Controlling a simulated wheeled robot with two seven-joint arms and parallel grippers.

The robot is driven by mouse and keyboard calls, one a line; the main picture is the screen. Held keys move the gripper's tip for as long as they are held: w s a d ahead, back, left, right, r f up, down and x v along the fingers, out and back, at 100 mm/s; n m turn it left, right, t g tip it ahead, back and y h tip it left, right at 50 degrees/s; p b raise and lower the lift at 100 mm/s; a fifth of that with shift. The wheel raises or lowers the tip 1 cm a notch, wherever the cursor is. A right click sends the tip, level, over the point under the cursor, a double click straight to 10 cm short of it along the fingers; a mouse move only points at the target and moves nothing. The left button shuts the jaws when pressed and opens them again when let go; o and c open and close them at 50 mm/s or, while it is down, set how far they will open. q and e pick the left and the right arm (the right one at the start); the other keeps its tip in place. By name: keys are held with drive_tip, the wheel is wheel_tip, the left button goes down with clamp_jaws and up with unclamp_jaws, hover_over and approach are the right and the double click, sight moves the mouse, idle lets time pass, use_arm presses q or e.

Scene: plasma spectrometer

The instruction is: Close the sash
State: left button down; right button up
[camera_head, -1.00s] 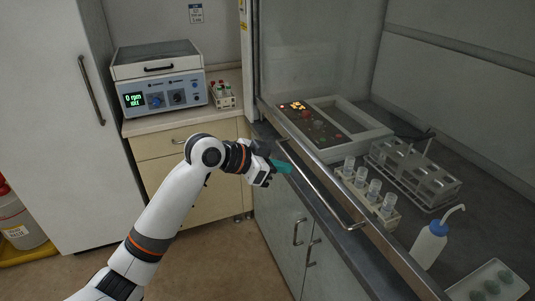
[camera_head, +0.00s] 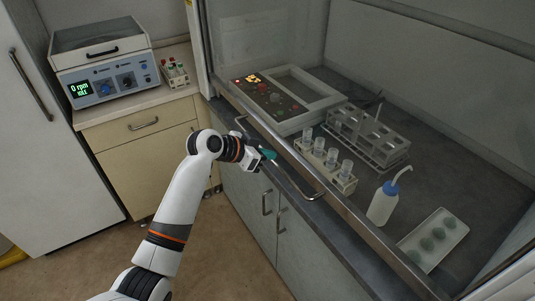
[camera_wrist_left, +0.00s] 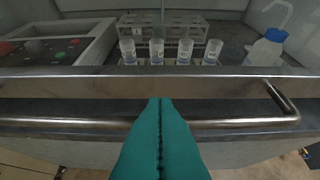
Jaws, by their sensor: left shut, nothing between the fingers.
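The sash is a clear pane with a metal bottom rail (camera_head: 360,226) running along the front of the hood. It stands raised above the counter edge, and the hood's contents show behind it. A bent metal handle bar (camera_head: 310,187) is fixed along the rail. My left gripper (camera_head: 268,154), with teal fingers, is shut and empty at the handle. In the left wrist view its fingers (camera_wrist_left: 160,108) overlap the middle of the handle bar (camera_wrist_left: 70,123), below the rail (camera_wrist_left: 60,84). Whether they touch the bar I cannot tell. My right gripper is not in view.
Inside the hood are a control panel unit (camera_head: 270,98), a vial rack (camera_head: 341,181), a grey rack (camera_head: 375,135), a wash bottle (camera_head: 382,205) and a white tray (camera_head: 405,247). A centrifuge-like device (camera_head: 105,75) stands on the left cabinet. Cabinet doors (camera_head: 250,195) lie below the hood.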

use_arm(q)
drive_tip(key=shift+f, duration=0.8)
wheel_tip(320, 180, down, 8)
drive_tip(key=b, duration=0.5)
drive_tip(key=shift+s+r, duration=0.1)
drive_tip(key=shift+r, duration=0.05)
